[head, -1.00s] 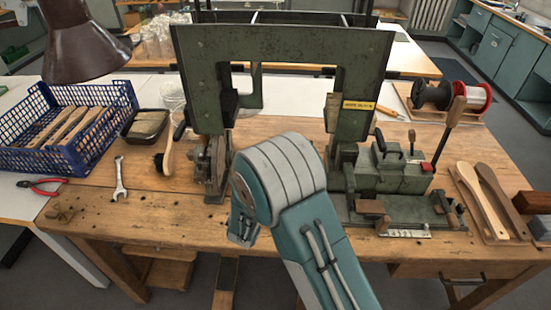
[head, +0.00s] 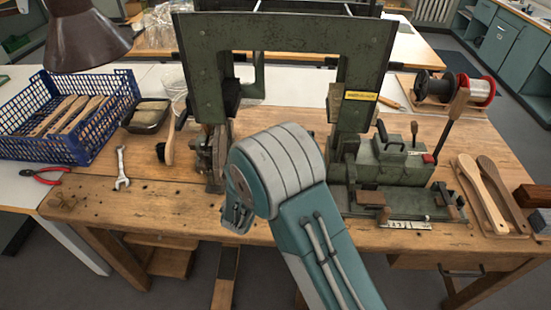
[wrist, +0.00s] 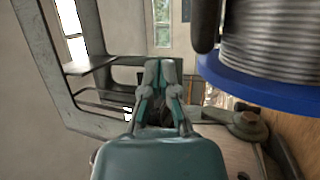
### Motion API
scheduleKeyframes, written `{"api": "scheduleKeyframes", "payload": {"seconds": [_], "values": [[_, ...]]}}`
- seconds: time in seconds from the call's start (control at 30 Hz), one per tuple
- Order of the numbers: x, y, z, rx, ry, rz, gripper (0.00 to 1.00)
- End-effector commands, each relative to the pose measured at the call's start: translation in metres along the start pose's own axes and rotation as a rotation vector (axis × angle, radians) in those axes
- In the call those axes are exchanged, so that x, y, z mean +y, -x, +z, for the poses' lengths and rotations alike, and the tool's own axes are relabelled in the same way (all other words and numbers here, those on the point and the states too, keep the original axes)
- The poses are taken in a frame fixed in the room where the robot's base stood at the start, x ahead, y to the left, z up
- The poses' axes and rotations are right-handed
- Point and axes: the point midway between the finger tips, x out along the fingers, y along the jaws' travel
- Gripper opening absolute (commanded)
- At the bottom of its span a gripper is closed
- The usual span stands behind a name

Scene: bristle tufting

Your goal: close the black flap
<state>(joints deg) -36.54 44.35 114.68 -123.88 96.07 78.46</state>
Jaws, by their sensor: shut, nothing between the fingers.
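The green tufting machine (head: 283,30) stands on the wooden bench, its tall frame rising over the work area. I cannot pick out the black flap with certainty in either view. In the wrist view my gripper (wrist: 162,68) is shut and empty, its two teal and grey fingers together at the picture's middle. A dark part lies just behind and below the fingers, partly hidden by them. In the head view my gripper is out of sight behind my arm and the machine.
In the wrist view a spool of grey wire (wrist: 262,35) with a blue flange is close on the right, and a grey metal frame (wrist: 40,65) is on the left.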

Motion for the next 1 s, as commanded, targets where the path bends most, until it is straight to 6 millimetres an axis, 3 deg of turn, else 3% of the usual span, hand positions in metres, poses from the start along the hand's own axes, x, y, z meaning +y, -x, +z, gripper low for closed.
{"api": "scheduleKeyframes", "payload": {"seconds": [0.1,0.63,1.0], "values": [[0.015,-0.002,-0.013,-0.005,-0.004,0.001,0.00],[-0.065,0.031,-0.032,-0.003,0.004,-0.001,0.00],[-0.078,0.036,-0.035,-0.005,0.002,0.000,0.00]]}}
